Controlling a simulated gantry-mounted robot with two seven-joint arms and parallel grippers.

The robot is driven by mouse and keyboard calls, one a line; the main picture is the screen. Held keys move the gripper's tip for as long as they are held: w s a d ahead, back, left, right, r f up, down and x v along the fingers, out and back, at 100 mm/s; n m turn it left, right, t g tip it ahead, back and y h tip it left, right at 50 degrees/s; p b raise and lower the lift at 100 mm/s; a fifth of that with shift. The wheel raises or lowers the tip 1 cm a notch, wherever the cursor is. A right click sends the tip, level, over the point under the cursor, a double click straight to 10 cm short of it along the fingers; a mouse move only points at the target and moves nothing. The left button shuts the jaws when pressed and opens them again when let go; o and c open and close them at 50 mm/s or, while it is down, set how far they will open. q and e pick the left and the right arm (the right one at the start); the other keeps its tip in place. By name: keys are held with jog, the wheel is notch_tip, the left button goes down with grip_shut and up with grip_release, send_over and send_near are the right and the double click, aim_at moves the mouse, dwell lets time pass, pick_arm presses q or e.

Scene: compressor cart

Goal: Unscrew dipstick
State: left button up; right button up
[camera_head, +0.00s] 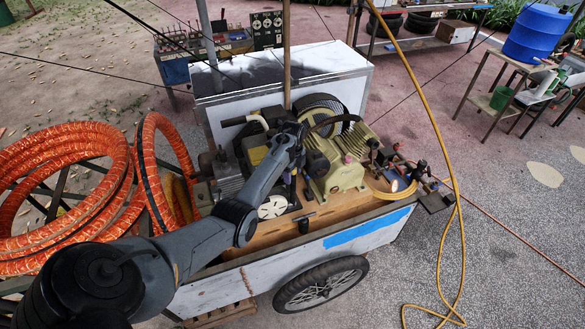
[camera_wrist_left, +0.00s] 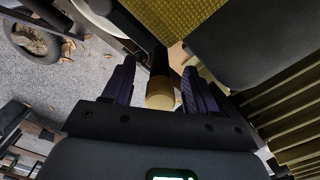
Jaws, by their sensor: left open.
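My left gripper (camera_head: 291,188) reaches over the cart from the left in the head view, beside the olive-green compressor (camera_head: 340,160). In the left wrist view its two dark fingers (camera_wrist_left: 159,68) are open. Between them is a short dark cylinder with a tan end (camera_wrist_left: 160,92), likely the dipstick. It has a visible gap to each finger, and its far end is hidden in shadow. I cannot make out the dipstick in the head view. My right gripper is not in view.
The compressor stands on a wooden deck of the white cart (camera_head: 385,228), with an engine at its left. Orange hose coils (camera_head: 70,180) lie at the left. A yellow hose (camera_head: 440,130) hangs at the right. A black T-shaped part (camera_head: 305,222) is at the cart's front edge.

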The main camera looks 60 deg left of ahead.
pick_arm(q)
jog(key=shift+f, duration=0.15)
grip_shut()
jog(key=shift+n+p, duration=0.6)
jog(key=shift+p, duration=0.05)
jog(key=shift+n+p, duration=0.35)
jog(key=shift+n, duration=0.45)
